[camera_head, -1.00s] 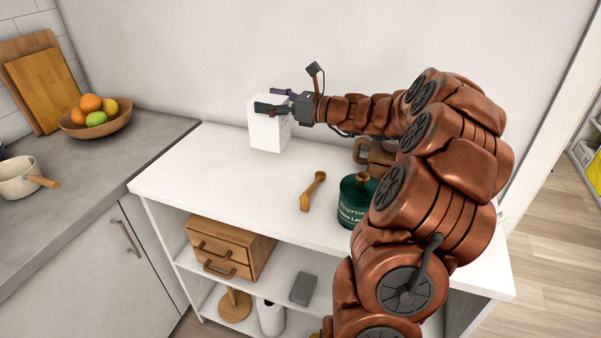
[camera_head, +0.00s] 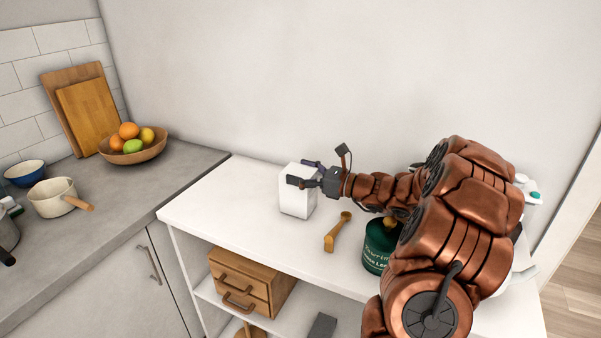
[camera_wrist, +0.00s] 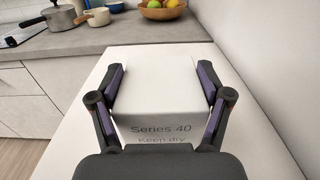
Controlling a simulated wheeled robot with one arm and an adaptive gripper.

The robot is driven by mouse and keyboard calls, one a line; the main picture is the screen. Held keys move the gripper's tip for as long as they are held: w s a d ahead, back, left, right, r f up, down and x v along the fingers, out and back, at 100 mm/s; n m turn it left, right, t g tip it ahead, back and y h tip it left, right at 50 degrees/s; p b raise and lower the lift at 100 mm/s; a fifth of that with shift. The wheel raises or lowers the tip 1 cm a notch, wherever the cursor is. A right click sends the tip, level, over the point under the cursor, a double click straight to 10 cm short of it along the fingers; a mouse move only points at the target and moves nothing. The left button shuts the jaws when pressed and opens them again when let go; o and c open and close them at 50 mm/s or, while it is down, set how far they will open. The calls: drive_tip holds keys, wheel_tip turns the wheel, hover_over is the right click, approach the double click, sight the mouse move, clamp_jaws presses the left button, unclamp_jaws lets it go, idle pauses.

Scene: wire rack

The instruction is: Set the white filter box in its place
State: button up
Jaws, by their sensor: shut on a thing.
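The white filter box (camera_head: 296,199) is upright at the back left part of the white shelf top (camera_head: 232,190). My gripper (camera_head: 303,174) is shut on the box near its top, coming from the right. In the wrist view my gripper's fingers (camera_wrist: 160,88) press on both sides of the box (camera_wrist: 155,105), whose near face reads "Series 40" and "Keep dry". I cannot tell whether the base of the box touches the shelf top or is slightly above it.
A small wooden drawer unit (camera_head: 240,288) is on the shelf below. The counter at left holds a fruit bowl (camera_head: 150,152) and a pot (camera_head: 55,199). The left end of the top is clear.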

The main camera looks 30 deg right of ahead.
drive_tip(key=shift+f, duration=0.1)
drive_tip(key=o, duration=1.7)
